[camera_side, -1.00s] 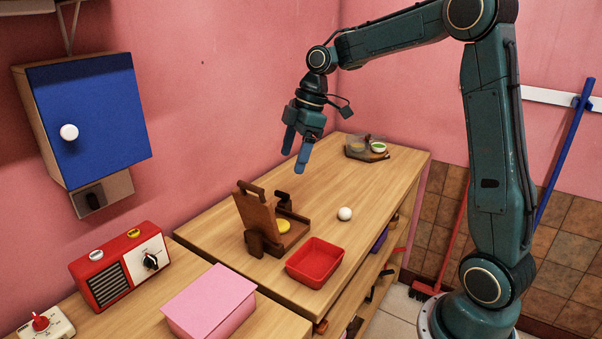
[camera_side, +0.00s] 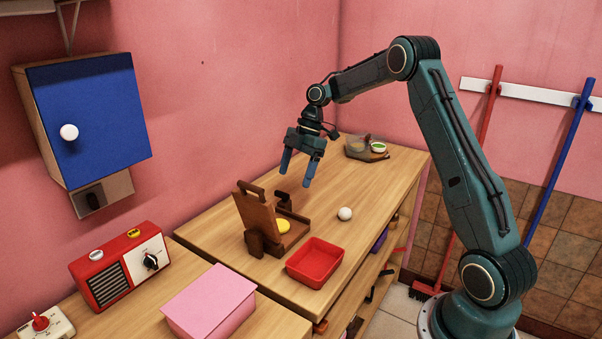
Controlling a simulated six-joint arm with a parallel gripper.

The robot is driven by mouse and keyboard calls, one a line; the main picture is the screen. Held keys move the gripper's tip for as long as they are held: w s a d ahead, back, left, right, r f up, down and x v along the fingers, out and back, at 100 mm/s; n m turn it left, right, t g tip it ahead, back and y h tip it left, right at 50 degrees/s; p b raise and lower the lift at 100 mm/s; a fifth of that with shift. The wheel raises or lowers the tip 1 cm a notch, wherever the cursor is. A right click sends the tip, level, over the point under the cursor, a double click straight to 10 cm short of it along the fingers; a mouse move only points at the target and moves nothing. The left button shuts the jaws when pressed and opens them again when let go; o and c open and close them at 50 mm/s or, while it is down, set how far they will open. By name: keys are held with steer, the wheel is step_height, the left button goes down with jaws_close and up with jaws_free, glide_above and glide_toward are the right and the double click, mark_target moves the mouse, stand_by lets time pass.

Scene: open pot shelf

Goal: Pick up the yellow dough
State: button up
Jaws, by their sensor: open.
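The yellow dough (camera_side: 283,225) lies on the base of a brown wooden press (camera_side: 256,218) whose hinged plate stands raised at the left. Part of the dough is hidden by the press. My gripper (camera_side: 296,181) is open and empty, pointing down. It appears above and behind the dough, apart from it, with blue fingers spread.
A white ball (camera_side: 344,214) sits right of the press, and a red tray (camera_side: 315,268) stands in front. A grey tray with small bowls (camera_side: 366,149) is at the back. A pink box (camera_side: 209,301) and red radio (camera_side: 120,266) stand at the left.

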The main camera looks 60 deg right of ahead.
glide_toward(279, 223)
steer(key=x, duration=0.3)
steer(key=shift+d, duration=0.25)
steer(key=shift+a+f, duration=0.1)
steer(key=shift+f, duration=0.05)
steer(key=shift+a+x, duration=0.1)
steer(key=shift+x, duration=1.15)
steer(key=shift+a+x, duration=0.15)
steer(key=shift+x, duration=1.05)
steer(key=shift+s, duration=0.1)
steer(key=c, duration=1.2)
steer(key=shift+o, duration=0.2)
step_height(279, 223, up, 20)
